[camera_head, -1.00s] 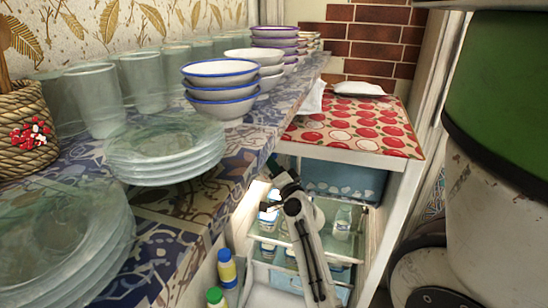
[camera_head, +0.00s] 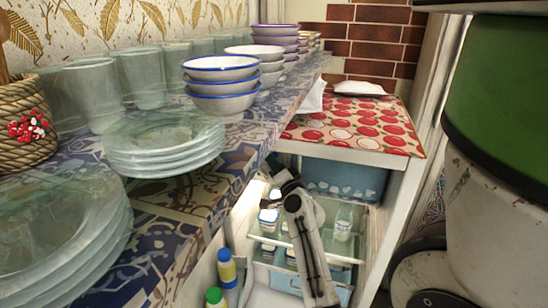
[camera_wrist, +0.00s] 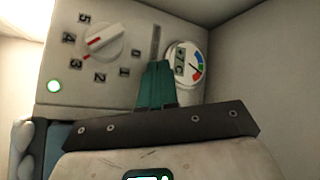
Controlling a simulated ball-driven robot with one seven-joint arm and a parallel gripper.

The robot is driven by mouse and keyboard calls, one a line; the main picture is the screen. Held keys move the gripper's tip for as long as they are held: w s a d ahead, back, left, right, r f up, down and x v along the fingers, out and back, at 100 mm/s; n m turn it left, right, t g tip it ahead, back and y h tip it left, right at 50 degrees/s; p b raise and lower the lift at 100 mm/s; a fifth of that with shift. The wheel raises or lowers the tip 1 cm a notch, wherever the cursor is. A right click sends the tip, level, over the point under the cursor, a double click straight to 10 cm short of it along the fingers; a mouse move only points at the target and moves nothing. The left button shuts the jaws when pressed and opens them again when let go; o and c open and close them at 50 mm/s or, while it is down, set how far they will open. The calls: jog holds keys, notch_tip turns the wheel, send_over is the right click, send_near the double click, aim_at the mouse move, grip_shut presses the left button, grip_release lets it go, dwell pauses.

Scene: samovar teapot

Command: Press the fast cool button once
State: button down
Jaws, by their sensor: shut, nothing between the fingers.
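In the wrist view a pale control panel (camera_wrist: 110,88) fills the upper left. I cannot tell whether this spot is the fast cool button; no label is readable. My gripper (camera_wrist: 157,66) is shut and empty, its teal fingertips in front of the panel between dial and gauge, right of the green spot. Contact cannot be judged. In the head view my arm reaches into the open fridge (camera_head: 310,250).
The fridge has glass shelves with several small jars and a bottle (camera_head: 343,222). A patterned counter (camera_head: 235,165) holds plates, glasses and bowls at left. A tomato-print cloth (camera_head: 355,128) covers the fridge top. A large green and white container (camera_head: 500,150) stands at right.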

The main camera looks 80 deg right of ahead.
jog(key=shift+s+d+r+b, duration=0.1)
jog(key=shift+s+d+b, duration=0.2)
jog(key=shift+s+d, duration=0.25)
dwell(0.6)
jog(key=shift+a, duration=0.1)
jog(key=shift+s+a, duration=0.35)
jog(key=shift+a, duration=0.1)
jog(key=shift+a+p, duration=0.15)
jog(key=shift+p, duration=0.15)
jog(key=shift+w+a+p, duration=0.2)
jog(key=shift+a+p, duration=0.25)
jog(key=shift+a, duration=0.4)
jog(key=shift+w+a+p, duration=0.15)
jog(key=shift+a+p, duration=0.35)
jog(key=shift+a, duration=0.35)
jog(key=shift+w+a+p, duration=0.2)
jog(key=shift+a+p, duration=0.25)
jog(key=shift+a, duration=0.4)
jog(key=shift+w, duration=0.1)
jog(key=shift+f, duration=0.2)
